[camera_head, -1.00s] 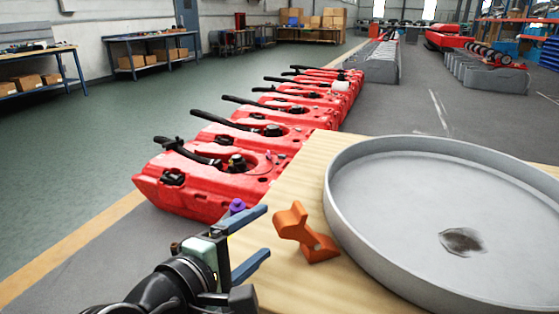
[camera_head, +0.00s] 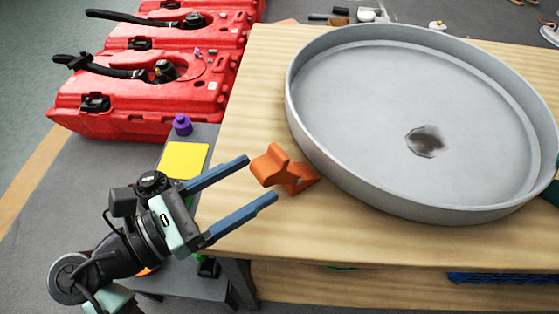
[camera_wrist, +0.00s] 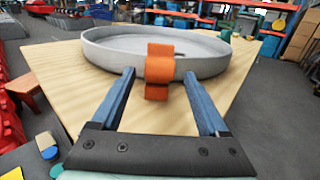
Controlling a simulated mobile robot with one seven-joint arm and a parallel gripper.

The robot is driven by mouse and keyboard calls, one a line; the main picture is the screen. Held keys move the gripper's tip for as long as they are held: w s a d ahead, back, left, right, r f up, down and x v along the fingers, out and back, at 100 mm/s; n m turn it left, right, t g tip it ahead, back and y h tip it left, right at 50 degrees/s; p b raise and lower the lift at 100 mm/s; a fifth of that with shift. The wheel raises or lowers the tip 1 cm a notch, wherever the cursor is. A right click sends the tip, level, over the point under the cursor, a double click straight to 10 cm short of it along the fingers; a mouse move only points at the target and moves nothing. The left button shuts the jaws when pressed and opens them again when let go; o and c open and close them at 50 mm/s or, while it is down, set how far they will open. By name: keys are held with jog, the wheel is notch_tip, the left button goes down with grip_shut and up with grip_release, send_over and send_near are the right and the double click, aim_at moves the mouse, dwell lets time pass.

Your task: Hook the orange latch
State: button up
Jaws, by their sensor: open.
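The orange latch (camera_head: 284,171) stands on the wooden table top, close against the near left side of a round grey pan (camera_head: 420,211). My gripper (camera_head: 262,178) is open, with its two blue fingers pointing at the latch from the left. In the head view the fingertips end just short of the latch or beside it. In the wrist view the latch (camera_wrist: 158,68) shows between and beyond the fingertips, in front of the pan wall (camera_wrist: 205,67). Nothing is held. Whether a finger touches the latch, I cannot tell.
The wooden table (camera_head: 255,75) has bare room left of the pan and along its front edge. A lower grey surface beside it holds a yellow square (camera_head: 184,160) and a purple object (camera_head: 182,125). Red tanks (camera_head: 150,95) stand on the floor at the upper left.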

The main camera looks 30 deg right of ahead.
aim_at(281, 164)
jog(key=d, duration=0.2)
jog(key=d+b, duration=0.1)
jog(key=d, duration=0.3)
jog(key=shift+w+d, duration=0.15)
jog(key=shift+w, duration=0.2)
grip_shut()
dwell(1.1)
